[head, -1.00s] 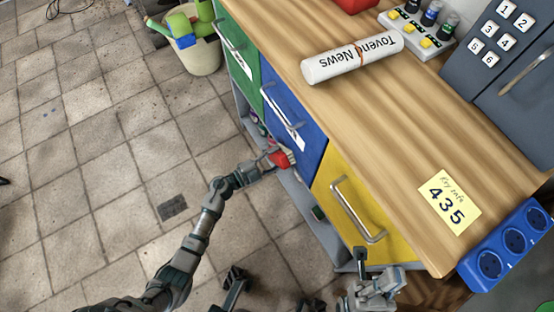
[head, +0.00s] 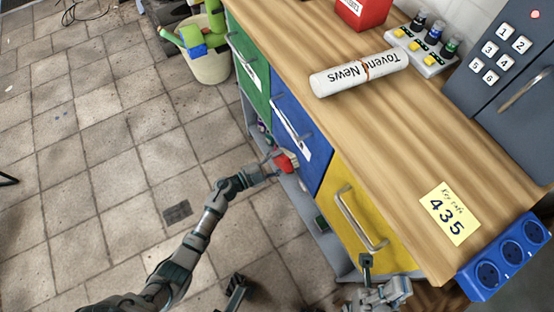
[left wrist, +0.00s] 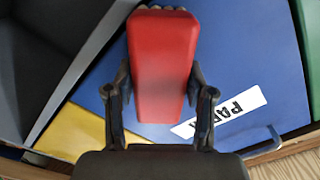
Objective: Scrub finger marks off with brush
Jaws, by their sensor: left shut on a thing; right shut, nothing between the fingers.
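My left gripper (head: 273,163) is shut on a red brush (head: 287,163), held low beside the front of the blue drawer (head: 308,150). In the left wrist view the red brush (left wrist: 163,65) lies between the two fingers (left wrist: 158,105), with pale bristles just showing at its far end. Behind it are the blue drawer front (left wrist: 235,65) and a white label. I cannot tell whether the bristles touch the drawer. No finger marks can be made out. My right gripper (head: 368,275) is shut and empty, near the lower edge of the yellow drawer (head: 350,205).
A wooden worktop (head: 400,135) holds a rolled newspaper (head: 358,73), a note reading 435 (head: 447,214), a keypad safe (head: 515,70) and a red box (head: 362,12). A green drawer (head: 248,70) is further left. A bin (head: 208,65) stands on the open tiled floor.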

